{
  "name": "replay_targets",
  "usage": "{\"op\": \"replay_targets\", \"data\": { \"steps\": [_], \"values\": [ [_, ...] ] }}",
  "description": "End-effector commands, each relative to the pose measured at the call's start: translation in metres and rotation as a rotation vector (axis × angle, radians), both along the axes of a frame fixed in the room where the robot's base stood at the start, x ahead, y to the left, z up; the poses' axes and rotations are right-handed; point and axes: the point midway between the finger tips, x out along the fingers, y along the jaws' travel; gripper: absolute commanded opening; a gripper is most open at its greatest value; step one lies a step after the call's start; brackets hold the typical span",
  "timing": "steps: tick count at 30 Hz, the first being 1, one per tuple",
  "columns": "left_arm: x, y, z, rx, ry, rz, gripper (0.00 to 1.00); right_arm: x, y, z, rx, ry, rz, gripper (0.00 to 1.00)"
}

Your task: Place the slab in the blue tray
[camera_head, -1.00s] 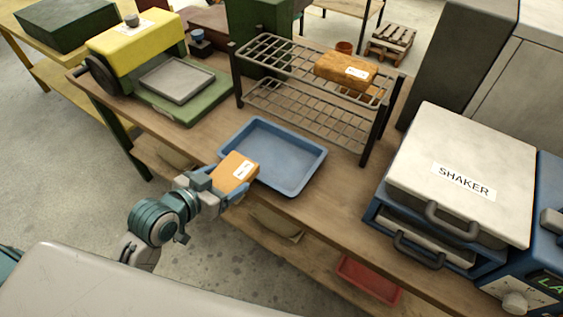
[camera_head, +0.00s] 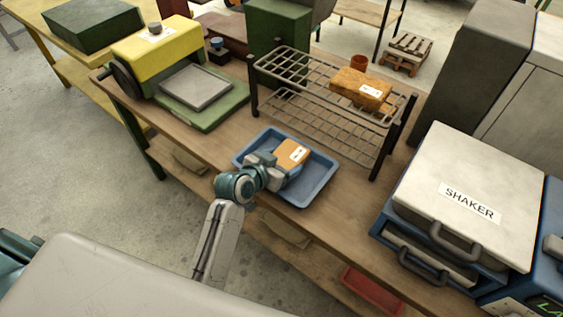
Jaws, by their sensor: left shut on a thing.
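The slab (camera_head: 291,153) is an orange-brown block with a white label. My left gripper (camera_head: 280,165) is shut on it and holds it over the blue tray (camera_head: 318,186). The tray is shallow and sits on the wooden bench near its front edge. The slab and gripper hide part of the tray's inside. I cannot tell whether the slab touches the tray floor. My right gripper is not in view.
A metal rack (camera_head: 320,95) behind the tray bears another labelled brown slab (camera_head: 361,88). A yellow and green machine (camera_head: 158,50) stands at the left. A white-topped shaker (camera_head: 470,185) stands at the right. Bare bench (camera_head: 355,200) lies between tray and shaker.

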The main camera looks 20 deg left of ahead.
Motion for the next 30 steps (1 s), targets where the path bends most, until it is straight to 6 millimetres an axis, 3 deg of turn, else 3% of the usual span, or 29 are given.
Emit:
{"op": "replay_targets", "data": {
  "steps": [4, 14, 15, 18, 30],
  "values": [
    [0.000, 0.000, -0.011, 0.000, -0.002, 0.001, 0.36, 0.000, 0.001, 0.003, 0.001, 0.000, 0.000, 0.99],
    [0.000, 0.001, -0.015, -0.001, -0.004, 0.001, 0.36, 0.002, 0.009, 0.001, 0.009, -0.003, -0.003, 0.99],
    [0.000, 0.001, -0.016, 0.000, -0.001, 0.001, 0.79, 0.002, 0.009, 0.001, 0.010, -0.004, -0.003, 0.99],
    [0.000, 0.001, -0.016, 0.000, -0.001, 0.001, 0.99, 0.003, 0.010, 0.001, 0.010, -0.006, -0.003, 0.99],
    [-0.005, 0.002, -0.012, 0.000, 0.000, 0.001, 0.99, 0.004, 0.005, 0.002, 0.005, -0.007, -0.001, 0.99]
  ]
}}
